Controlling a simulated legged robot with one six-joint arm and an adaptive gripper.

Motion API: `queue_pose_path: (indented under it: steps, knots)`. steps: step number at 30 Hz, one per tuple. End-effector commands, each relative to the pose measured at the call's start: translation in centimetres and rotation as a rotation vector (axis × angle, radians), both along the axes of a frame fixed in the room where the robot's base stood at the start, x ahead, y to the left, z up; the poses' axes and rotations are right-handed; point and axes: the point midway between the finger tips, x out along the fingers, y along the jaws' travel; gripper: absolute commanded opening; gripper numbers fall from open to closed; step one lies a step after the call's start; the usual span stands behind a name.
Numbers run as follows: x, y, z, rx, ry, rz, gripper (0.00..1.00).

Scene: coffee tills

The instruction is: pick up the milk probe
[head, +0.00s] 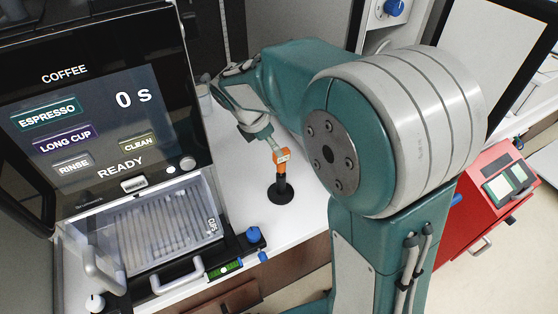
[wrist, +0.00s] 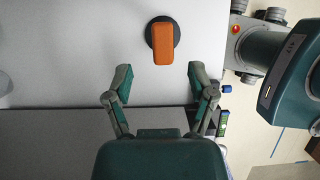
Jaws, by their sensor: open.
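The milk probe (head: 282,160) has an orange handle and stands upright in a round black holder (head: 281,192) on the white counter. In the wrist view the orange probe (wrist: 163,45) is seen from above over its dark round holder (wrist: 151,32), just beyond my fingertips. My gripper (head: 261,128) is beside the probe's top in the head view, partly overlapping it there. In the wrist view my gripper (wrist: 159,80) is open, its two fingers spread left and right of the probe's line, with nothing between them.
The coffee machine (head: 90,95) stands on the left with a drip tray and handle in front. A blue knob (head: 253,235) and a small green display (head: 225,269) are near the counter's front edge. A red unit (head: 480,205) stands at the right. White counter around the holder is clear.

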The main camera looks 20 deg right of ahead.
Motion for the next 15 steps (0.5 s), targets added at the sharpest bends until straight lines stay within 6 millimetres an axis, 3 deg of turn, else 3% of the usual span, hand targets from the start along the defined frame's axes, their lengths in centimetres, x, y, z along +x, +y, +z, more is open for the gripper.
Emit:
queue_pose_path:
  steps: [9, 15]
  knots:
    - [0.2, -1.8, -4.0, 0.0, 0.001, -0.002, 0.71]
    - [0.2, -1.9, -4.3, 0.0, -0.002, -0.001, 0.71]
